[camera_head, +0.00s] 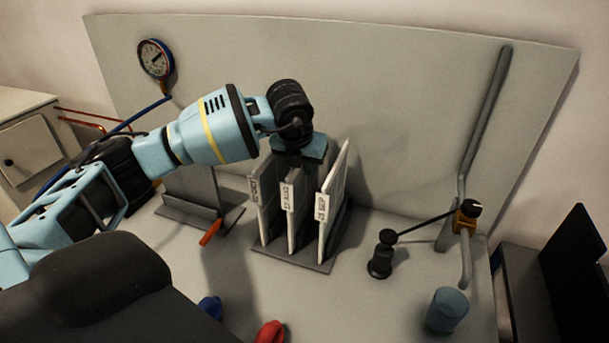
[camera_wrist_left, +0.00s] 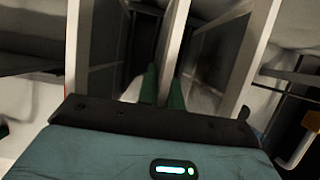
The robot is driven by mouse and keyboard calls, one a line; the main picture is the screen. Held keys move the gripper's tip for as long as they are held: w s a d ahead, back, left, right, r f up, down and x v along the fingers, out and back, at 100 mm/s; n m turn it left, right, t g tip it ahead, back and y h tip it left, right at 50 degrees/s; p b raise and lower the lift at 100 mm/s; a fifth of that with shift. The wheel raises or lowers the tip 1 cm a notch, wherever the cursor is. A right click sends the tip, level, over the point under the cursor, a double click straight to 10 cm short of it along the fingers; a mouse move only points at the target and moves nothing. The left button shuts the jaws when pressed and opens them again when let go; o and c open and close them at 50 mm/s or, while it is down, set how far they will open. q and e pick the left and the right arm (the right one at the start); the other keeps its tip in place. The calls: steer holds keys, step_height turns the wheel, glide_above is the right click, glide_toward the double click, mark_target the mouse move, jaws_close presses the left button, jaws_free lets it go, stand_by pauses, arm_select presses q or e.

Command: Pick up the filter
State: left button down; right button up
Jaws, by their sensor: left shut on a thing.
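Three flat filter panels with pale frames stand upright, side by side, in a dark rack (camera_head: 290,256) on the bench. Each has a small label on its front edge: the left filter (camera_head: 264,222), the middle filter (camera_head: 291,228) and the right filter (camera_head: 328,225). My left gripper (camera_head: 299,160) reaches down onto them from above and behind; its fingertips are mostly hidden there. In the left wrist view its green fingers (camera_wrist_left: 163,88) are shut on the frame of the middle filter (camera_wrist_left: 173,45), with the other panels on either side. My right gripper is not in view.
A gauge (camera_head: 155,59) hangs on the back panel. A grey stand (camera_head: 190,212) with an orange-handled tool (camera_head: 211,232) is left of the rack. A black knob post (camera_head: 381,256), a blue-grey cylinder (camera_head: 446,311) and a pipe with a valve (camera_head: 467,215) stand to the right.

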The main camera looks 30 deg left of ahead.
arm_select(q)
step_height(320, 180, up, 10)
steer(key=shift+r, duration=0.15)
stand_by(0.6)
